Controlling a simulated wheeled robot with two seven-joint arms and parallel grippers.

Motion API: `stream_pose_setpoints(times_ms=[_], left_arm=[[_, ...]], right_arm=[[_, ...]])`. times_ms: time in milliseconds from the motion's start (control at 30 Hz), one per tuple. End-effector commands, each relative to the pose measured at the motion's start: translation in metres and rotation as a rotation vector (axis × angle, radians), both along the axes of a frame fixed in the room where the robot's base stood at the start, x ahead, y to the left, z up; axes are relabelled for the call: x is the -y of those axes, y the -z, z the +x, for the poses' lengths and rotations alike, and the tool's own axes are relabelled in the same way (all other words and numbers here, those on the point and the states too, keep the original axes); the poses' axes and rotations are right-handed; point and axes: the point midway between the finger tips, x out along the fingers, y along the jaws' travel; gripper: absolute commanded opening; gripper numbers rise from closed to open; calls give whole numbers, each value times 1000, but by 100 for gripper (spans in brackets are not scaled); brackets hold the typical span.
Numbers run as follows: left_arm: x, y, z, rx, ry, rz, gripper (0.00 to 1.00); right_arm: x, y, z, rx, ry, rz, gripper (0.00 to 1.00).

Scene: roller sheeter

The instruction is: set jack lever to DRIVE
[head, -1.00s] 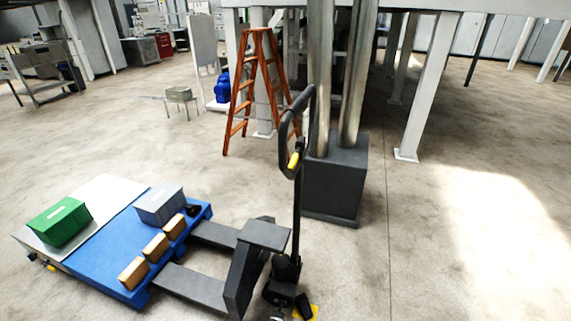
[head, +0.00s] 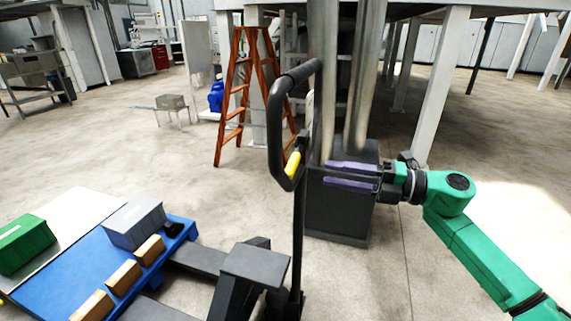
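The pallet jack's black loop handle (head: 275,130) stands upright near the middle of the head view. The yellow jack lever (head: 292,164) sits at the lower right of the loop. My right gripper (head: 326,174) comes in from the right, its two purple fingers apart, one above the other, with a gap between them. Its fingertips point left at the lever and look a short way to its right; I cannot tell the depth gap. My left gripper is not in view.
The jack's dark body (head: 255,265) and forks reach under a blue pallet (head: 80,268) bearing a green box (head: 22,245), a grey box (head: 133,224) and small brown boxes. A dark pedestal (head: 338,215) with metal columns stands behind the handle. An orange ladder (head: 238,100) is further back.

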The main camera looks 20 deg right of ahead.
Motion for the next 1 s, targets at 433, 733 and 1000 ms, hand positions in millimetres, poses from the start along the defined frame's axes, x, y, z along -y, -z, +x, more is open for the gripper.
stream_pose_setpoints(times_ms=[433,733,1000], left_arm=[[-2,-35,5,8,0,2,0],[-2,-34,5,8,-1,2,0],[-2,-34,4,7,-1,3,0]], right_arm=[[-82,-3,53,-2,2,6,40],[-85,0,55,-2,4,3,32],[-85,0,55,-3,3,3,0]])
